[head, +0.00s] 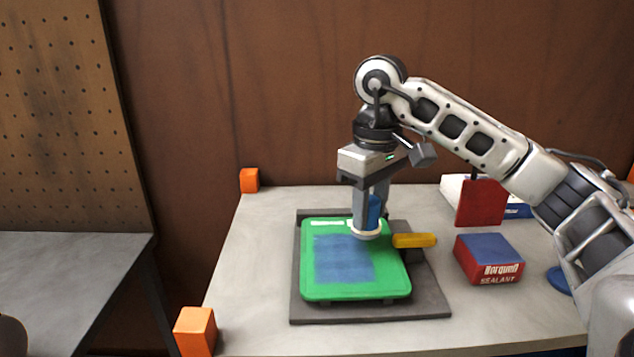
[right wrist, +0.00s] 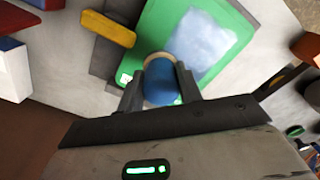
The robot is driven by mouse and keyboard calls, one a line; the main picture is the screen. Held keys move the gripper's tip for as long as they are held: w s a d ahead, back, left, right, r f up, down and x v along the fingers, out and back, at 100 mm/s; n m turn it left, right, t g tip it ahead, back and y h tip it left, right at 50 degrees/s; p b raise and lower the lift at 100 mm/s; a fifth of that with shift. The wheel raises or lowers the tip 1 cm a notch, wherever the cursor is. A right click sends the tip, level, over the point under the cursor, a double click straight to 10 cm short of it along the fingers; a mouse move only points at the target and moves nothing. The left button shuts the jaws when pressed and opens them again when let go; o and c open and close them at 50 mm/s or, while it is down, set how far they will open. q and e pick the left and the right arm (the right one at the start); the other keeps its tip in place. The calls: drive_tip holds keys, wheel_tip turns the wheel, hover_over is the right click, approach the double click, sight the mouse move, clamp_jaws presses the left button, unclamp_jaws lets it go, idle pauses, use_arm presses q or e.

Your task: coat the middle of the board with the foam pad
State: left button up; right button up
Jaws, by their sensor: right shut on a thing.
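The green board (head: 390,284) lies on a dark base plate (head: 432,300). A blue coated patch (head: 343,262) covers much of its middle, with green showing around it; the patch looks pale and glossy in the right wrist view (right wrist: 206,44). My right gripper (head: 368,222) is shut on the blue handle of the foam pad (head: 366,234). The pad's round cream face points down at the patch's upper right corner; I cannot tell whether it touches the board. The blue handle shows between the fingers in the right wrist view (right wrist: 160,93). My left gripper is not in view.
A yellow bar (head: 414,240) sits just right of the board. A red and blue sealant box (head: 489,260) stands farther right, with a dark red block (head: 481,203) behind it. Orange blocks (head: 195,331) (head: 249,180) mark the table's left side. The table's left strip is clear.

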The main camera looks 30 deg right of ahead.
drive_tip(key=shift+r+p, duration=0.7)
drive_tip(key=shift+r, duration=0.25)
drive_tip(key=shift+r+p, duration=0.35)
drive_tip(key=shift+r, duration=0.1)
wheel_tip(320, 180, up, 2)
drive_tip(key=shift+r+p, duration=0.25)
drive_tip(key=shift+p, duration=1)
drive_tip(key=shift+r, duration=0.2)
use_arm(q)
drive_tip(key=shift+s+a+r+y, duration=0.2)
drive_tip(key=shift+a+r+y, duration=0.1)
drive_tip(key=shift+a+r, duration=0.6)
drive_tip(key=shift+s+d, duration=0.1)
